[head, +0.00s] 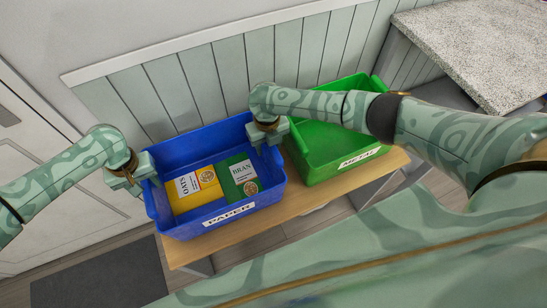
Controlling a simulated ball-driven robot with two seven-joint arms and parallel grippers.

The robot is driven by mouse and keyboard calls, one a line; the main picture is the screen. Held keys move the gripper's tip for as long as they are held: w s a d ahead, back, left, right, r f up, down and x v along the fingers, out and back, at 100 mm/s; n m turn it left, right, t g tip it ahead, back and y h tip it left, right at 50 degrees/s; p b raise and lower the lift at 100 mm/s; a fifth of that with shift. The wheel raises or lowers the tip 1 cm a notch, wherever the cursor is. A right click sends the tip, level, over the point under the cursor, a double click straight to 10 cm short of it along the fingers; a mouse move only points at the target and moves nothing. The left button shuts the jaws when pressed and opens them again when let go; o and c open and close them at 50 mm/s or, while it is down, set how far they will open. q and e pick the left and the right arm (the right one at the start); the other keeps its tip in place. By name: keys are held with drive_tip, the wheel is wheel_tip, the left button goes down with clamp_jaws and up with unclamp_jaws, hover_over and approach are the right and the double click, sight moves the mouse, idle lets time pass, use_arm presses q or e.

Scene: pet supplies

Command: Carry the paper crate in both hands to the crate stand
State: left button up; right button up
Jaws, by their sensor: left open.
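The blue paper crate (182,150), labelled PAPER on its front, stands on a wooden-topped bench (300,203). Inside it lie a yellow OATS box (207,178) and a green BRAN box (243,166). My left gripper (144,174) is open at the crate's left wall; whether it touches cannot be told. My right gripper (270,138) is at the crate's right wall, near the back corner; its fingertips are mostly hidden, so its grip cannot be told. I cannot identify a separate crate stand in this view.
A green crate (325,160) labelled METAL stands close to the paper crate's right, on the same bench. A panelled wall is behind. A speckled counter (475,45) is at the upper right. A dark mat (100,282) lies on the floor at lower left.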

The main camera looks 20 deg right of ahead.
use_arm(q)
drive_tip(key=shift+r, duration=0.1)
use_arm(e)
drive_tip(key=shift+r, duration=0.3)
drive_tip(key=r, duration=1.1)
drive_tip(key=shift+w+r, duration=0.2)
drive_tip(key=shift+w, duration=0.1)
use_arm(q)
wheel_tip(320, 180, up, 12)
drive_tip(key=shift+w, duration=0.3)
